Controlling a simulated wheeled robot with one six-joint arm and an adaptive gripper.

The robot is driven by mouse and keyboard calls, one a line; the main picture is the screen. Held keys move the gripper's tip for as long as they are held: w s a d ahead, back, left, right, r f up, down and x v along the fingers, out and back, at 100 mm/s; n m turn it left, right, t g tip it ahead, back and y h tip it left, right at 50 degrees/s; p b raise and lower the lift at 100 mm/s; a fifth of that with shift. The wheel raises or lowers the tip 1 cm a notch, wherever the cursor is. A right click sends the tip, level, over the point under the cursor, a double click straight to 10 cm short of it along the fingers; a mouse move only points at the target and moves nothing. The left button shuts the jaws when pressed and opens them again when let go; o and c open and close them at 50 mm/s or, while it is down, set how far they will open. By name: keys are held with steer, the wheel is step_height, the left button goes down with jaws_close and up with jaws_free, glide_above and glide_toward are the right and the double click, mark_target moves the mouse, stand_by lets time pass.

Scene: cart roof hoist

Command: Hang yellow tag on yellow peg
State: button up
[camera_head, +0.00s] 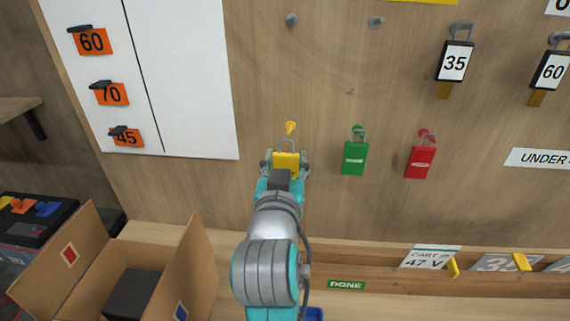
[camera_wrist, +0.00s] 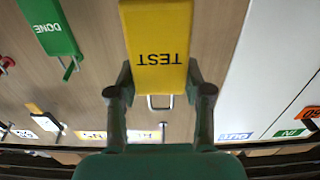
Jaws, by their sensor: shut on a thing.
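My gripper (camera_head: 286,160) is shut on the yellow tag (camera_head: 286,162), just below the yellow peg (camera_head: 290,127) on the wooden board. The tag's wire loop points up toward the peg in the head view and appears apart from it. In the wrist view the yellow tag (camera_wrist: 158,48) reads TEST upside down, between the two fingers of my gripper (camera_wrist: 158,90). Its wire loop shows at the tag's lower end there. I cannot make out the yellow peg in the wrist view.
A green tag (camera_head: 354,157) and a red tag (camera_head: 420,161) hang on pegs to the right. Tags marked 35 (camera_head: 455,61) and 60 (camera_head: 551,70) hang higher. Two grey pegs above are bare. A white panel (camera_head: 190,80) is at left, an open cardboard box (camera_head: 190,265) below.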

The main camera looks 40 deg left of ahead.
steer(key=shift+x, duration=3)
steer(key=shift+w+a+f, duration=0.35)
steer(key=shift+w+f, duration=0.05)
steer(key=shift+w, duration=0.25)
steer(key=o, duration=1.4)
steer(key=shift+c, duration=0.2)
glide_toward(290, 137)
steer(key=v, duration=0.4)
steer(key=shift+s+d, duration=0.15)
steer(key=shift+s, duration=0.25)
